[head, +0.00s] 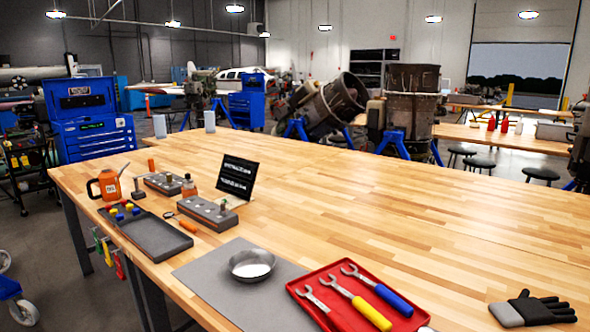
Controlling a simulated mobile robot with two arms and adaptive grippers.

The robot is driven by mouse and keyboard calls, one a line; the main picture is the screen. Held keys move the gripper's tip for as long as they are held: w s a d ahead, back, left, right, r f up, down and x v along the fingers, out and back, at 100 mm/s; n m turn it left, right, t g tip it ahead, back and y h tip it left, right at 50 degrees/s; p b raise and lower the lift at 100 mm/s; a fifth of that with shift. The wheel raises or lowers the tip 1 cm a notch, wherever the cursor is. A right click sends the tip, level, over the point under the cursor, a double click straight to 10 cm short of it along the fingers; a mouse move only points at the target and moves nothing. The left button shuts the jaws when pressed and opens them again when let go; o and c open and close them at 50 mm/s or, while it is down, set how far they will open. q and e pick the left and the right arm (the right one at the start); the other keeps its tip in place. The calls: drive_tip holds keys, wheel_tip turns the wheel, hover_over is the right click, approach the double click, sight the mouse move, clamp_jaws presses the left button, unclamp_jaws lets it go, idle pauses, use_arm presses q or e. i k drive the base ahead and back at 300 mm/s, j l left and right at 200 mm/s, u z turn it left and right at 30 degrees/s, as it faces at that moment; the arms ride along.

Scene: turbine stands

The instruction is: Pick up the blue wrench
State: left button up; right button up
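The blue wrench (392,299) lies in a red tray (405,323) at the front of the wooden table. Its open metal jaw points up and left, and its blue handle runs down to the right. A yellow-handled wrench (370,312) lies just to its left. Another wrench (318,302) lies left of that; its handle is hard to tell from the red tray. The tray's front is cut off by the bottom edge of the picture. Neither of my grippers shows in the head view.
A metal bowl (252,265) stands on a grey mat (205,272) left of the tray. A black glove (535,309) lies to the right. A dark tray (150,238), grey blocks (207,213), an orange can (107,185) and a black sign (237,177) stand farther left. The table's middle is clear.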

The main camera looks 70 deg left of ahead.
sight(385, 294)
drive_tip(key=u, duration=1.05)
drive_tip(key=i+j+u, duration=0.6)
drive_tip(key=j, duration=0.2)
drive_tip(key=k+j, duration=0.05)
drive_tip(key=k, duration=0.05)
